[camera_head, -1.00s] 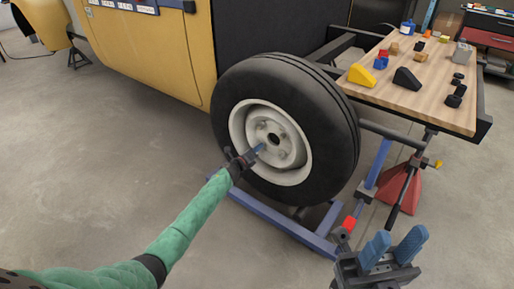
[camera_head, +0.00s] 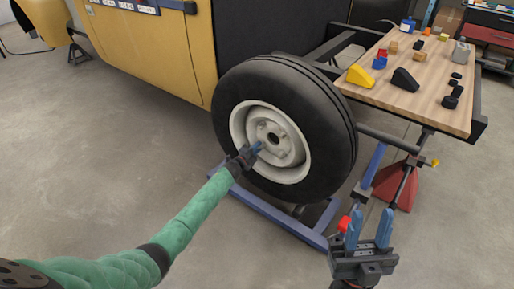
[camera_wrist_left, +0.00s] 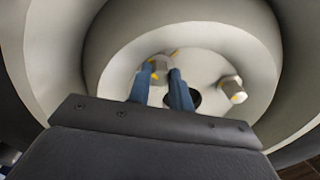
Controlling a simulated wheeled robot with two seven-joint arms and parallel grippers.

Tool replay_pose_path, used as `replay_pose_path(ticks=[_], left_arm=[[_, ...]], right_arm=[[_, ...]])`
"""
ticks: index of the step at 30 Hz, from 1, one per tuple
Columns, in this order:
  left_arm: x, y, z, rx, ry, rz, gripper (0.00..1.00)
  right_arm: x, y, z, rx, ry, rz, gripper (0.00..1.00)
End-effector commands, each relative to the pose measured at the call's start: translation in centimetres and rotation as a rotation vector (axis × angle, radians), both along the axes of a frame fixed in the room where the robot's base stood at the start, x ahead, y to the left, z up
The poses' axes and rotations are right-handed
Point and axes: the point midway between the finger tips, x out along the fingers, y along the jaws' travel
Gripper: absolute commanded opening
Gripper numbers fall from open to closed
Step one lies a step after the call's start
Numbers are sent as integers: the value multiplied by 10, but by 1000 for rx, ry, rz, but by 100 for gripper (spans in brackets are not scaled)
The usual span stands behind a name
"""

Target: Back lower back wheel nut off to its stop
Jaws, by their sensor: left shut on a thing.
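The wheel (camera_head: 345,125) has a black tyre and a pale rim with a dark centre hole (camera_wrist_left: 195,98). My left gripper (camera_head: 257,147) reaches to the rim's face, left of and below that hole in the head view. In the left wrist view its blue fingers (camera_wrist_left: 163,78) are shut on a metal wheel nut (camera_wrist_left: 160,66) with yellow marks, partly hidden by the fingers. A second nut (camera_wrist_left: 232,88) with a yellow mark sits to the right, untouched. The held nut's thread is not visible. My right gripper (camera_head: 369,225) is open and empty, with its fingers upward.
A wooden bench (camera_head: 425,100) with several blocks and small parts stands right of the wheel. A blue frame (camera_head: 270,212) lies under the wheel, and a red stand (camera_head: 395,185) is under the bench. The yellow body panel (camera_head: 150,50) is left of the wheel.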

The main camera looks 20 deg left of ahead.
Motion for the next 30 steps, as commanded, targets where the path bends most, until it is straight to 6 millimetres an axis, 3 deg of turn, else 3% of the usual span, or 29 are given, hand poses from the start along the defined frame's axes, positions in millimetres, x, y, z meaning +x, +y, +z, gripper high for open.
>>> replay_pose_path(ticks=[6, 12, 21, 30], left_arm=[[0, 2, 1, -143, 54, 3, 0], [0, 2, 0, -282, 105, 3, 0], [0, 2, -1, -436, 160, 3, 0], [0, 2, -2, -506, 185, 3, 0]], right_arm=[[55, 19, -66, -78, 311, 15, 36], [90, 32, -143, -149, 596, 30, 36], [107, 41, -235, -223, 893, 49, 36], [108, 44, -278, -256, 1024, 58, 36]])
